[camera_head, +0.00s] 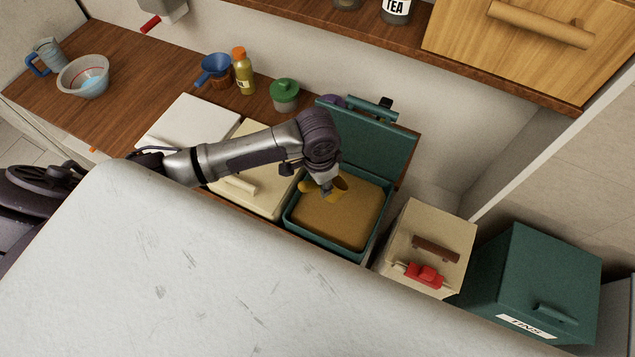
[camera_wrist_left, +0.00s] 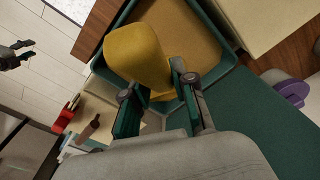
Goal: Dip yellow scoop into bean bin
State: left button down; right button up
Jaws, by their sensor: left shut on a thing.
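The bean bin (camera_head: 374,238) is a teal bin with its lid (camera_head: 375,140) raised behind it, filled nearly to the rim with a tan-brown mass (camera_head: 347,218). My left gripper (camera_head: 327,190) points down over the bin's back left part. It is shut on the yellow scoop (camera_head: 341,184). In the left wrist view the scoop (camera_wrist_left: 135,52) sits between the fingers (camera_wrist_left: 157,98), its bowl in front of the brown fill (camera_wrist_left: 195,35). I cannot tell whether the scoop touches the fill. A dark gripper (camera_wrist_left: 18,55), seemingly my right one, shows at the left wrist view's edge with its fingers apart.
Cream bins with closed lids stand left (camera_head: 258,150) and right (camera_head: 445,225) of it; the right one carries a red clip-like object (camera_head: 425,275). A closed teal bin (camera_head: 540,275) is farther right. A green-lidded jar (camera_head: 285,95) and yellow bottle (camera_head: 243,72) stand behind.

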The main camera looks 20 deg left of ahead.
pick_arm(q)
jog(key=f+g, duration=0.1)
jog(key=f, duration=0.1)
jog(key=w+f+g+y, duration=0.1)
jog(key=f, duration=0.1)
jog(key=d+f+g+y, duration=0.1)
jog(key=f, duration=0.1)
jog(key=shift+w+d, duration=0.1)
jog(key=shift+w, duration=0.2)
pick_arm(e)
notch_tip(320, 180, down, 10)
jog(key=b, duration=1)
pick_arm(q)
jog(key=s+a+f+t+h+p, duration=0.25)
jog(key=f+t, duration=0.25)
jog(key=f, duration=0.5)
notch_tip(320, 180, up, 9)
jog(key=s+t+h+p, duration=0.1)
jog(key=t+h+p, duration=0.3)
jog(key=p, duration=0.3)
jog(key=shift+t, duration=0.5)
pick_arm(e)
notch_tip(320, 180, up, 9)
jog(key=shift+a, duration=0.25)
